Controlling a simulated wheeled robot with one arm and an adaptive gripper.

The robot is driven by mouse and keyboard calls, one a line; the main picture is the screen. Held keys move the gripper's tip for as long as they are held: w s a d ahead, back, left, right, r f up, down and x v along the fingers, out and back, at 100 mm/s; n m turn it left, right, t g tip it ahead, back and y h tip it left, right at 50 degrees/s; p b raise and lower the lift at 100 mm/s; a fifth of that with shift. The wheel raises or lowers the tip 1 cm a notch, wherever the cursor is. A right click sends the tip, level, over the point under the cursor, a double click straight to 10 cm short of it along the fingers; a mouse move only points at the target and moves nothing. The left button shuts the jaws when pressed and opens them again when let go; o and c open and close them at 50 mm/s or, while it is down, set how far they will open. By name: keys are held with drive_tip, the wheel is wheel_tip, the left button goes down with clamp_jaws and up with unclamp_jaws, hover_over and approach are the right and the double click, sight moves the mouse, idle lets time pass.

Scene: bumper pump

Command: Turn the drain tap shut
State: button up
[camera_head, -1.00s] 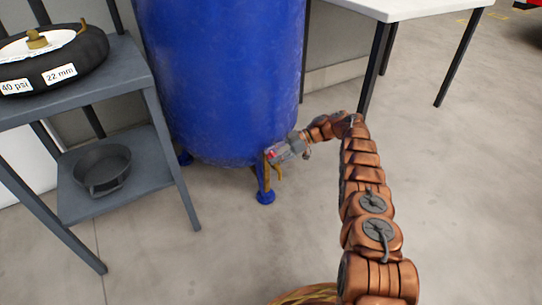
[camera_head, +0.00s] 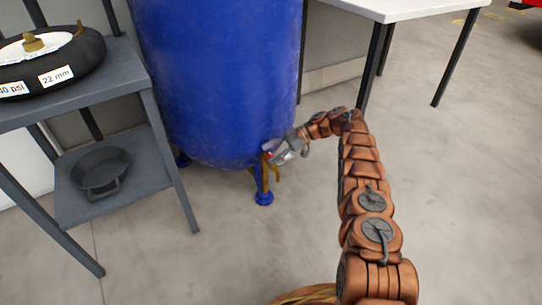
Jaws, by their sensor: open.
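The drain tap (camera_head: 266,155) is a small fitting with a reddish part low on the right side of the blue tank (camera_head: 220,90). A yellow-brass piece (camera_head: 277,172) hangs just below it. My gripper (camera_head: 274,154) is at the tap, reaching in from the right, and its grey jaws overlap the tap in the head view. The jaws are open. They hide much of the tap, and I cannot tell whether they touch it or which way its handle is turned.
A grey shelf unit (camera_head: 160,150) stands left of the tank, with a tyre (camera_head: 60,62) on top and a dark pan (camera_head: 100,170) below. A white table (camera_head: 405,8) stands behind at the right. The floor (camera_head: 470,200) at the right is clear.

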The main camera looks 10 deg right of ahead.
wheel_tip(320, 180, up, 8)
drive_tip(key=shift+s+r, duration=0.15)
idle(0.3)
